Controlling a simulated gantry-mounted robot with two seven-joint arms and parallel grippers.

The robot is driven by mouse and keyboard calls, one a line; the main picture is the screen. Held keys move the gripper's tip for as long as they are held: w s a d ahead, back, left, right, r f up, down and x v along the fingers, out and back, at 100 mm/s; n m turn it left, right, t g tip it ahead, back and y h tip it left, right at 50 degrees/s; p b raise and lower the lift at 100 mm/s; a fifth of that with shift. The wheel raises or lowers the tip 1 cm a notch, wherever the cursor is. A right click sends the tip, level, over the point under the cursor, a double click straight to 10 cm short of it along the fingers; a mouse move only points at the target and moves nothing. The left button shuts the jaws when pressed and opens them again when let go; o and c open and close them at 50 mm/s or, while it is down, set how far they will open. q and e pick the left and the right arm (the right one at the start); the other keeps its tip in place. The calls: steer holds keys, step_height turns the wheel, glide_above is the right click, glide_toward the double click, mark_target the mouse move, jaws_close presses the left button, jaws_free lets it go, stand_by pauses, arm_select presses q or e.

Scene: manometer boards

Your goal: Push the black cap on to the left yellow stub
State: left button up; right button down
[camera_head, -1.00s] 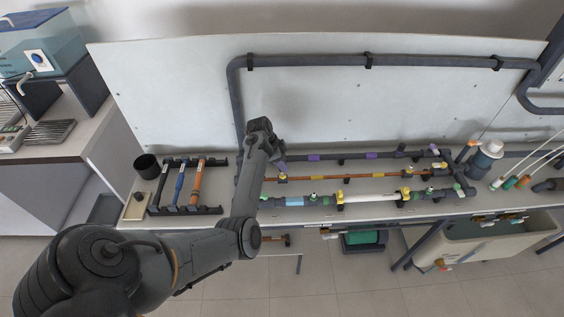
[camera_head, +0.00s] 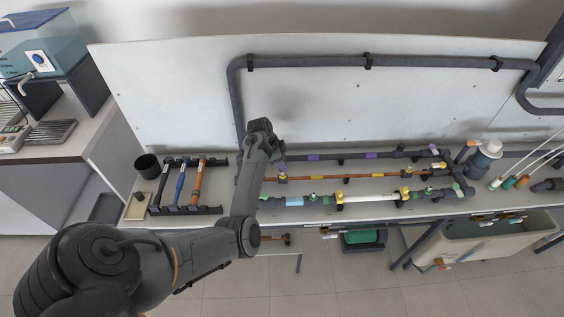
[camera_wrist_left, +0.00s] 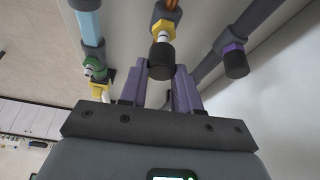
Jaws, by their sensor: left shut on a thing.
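My left gripper (camera_wrist_left: 161,68) is shut on the black cap (camera_wrist_left: 161,64), which sits between its purple fingers in the left wrist view. The yellow stub (camera_wrist_left: 162,29), with a white band (camera_wrist_left: 162,38), is directly behind the cap and in line with it. The cap meets the stub's end in the picture; how far it is pushed on cannot be told. In the head view my left arm reaches over the left end of the pipe board, and its forearm hides the cap and most of the gripper. My right gripper is not in view.
A purple-banded pipe with a dark end (camera_wrist_left: 236,62) lies right of the stub in the wrist view. A blue-banded pipe with a green fitting (camera_wrist_left: 94,67) lies left. In the head view, a rack with coloured tubes (camera_head: 179,187) and a black cup (camera_head: 147,166) stand left of my arm.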

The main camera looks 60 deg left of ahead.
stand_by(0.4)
arm_select(q)
steer(key=shift+f, duration=0.6)
steer(key=shift+f+b, duration=0.35)
steer(key=shift+f, duration=0.55)
stand_by(0.4)
steer(key=o, duration=1.1)
steer(key=shift+c, duration=0.2)
steer(key=shift+r, duration=0.1)
steer(key=p+v, duration=0.1)
steer(key=v, duration=0.9)
steer(key=shift+s+r, duration=0.2)
steer(key=shift+r, duration=0.05)
